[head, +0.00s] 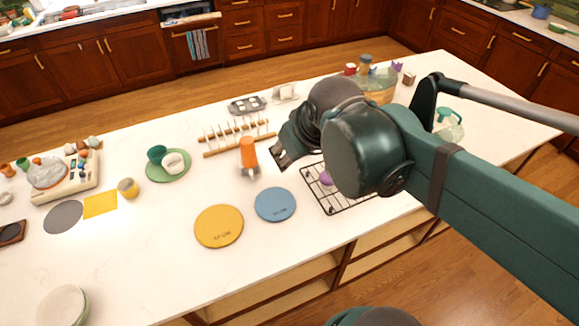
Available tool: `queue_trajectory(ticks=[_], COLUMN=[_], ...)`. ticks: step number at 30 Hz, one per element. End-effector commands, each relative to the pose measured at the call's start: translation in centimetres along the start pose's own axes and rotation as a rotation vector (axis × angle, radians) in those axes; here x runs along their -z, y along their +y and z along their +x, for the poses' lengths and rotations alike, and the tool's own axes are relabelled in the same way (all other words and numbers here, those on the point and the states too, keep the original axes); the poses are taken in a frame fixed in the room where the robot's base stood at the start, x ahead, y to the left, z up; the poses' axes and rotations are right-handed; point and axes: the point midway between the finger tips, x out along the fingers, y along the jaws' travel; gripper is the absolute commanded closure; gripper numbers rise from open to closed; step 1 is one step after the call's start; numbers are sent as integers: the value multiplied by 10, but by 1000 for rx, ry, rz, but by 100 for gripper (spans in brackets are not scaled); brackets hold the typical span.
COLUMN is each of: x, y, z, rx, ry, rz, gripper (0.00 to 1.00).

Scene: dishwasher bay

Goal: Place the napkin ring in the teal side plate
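My gripper (281,158) hangs over the middle of the counter, right of an upright orange object (248,150). Its dark fingers point down and left; whether they are open or hold anything is too small to tell. I cannot make out the napkin ring for certain. A green plate (180,176) left of centre holds a dark teal cup (156,155) and a white cup (173,162). Whether this is the teal side plate I cannot tell. My arm hides part of the counter on the right.
A yellow disc (219,226) and a blue disc (275,204) lie near the front edge. A black wire rack (345,206) with a purple item (326,178) is partly behind my arm. A wooden peg rack (240,138) stands behind the orange object.

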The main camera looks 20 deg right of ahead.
Motion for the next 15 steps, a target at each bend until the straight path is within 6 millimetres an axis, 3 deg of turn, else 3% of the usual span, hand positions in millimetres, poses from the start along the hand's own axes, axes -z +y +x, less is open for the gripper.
queue_trajectory(ticks=[6, 15], x=[-26, -37], y=[-20, -29], z=[-5, -6], rx=[18, 28], ry=[38, 56], rz=[104, 163], gripper=[59, 59])
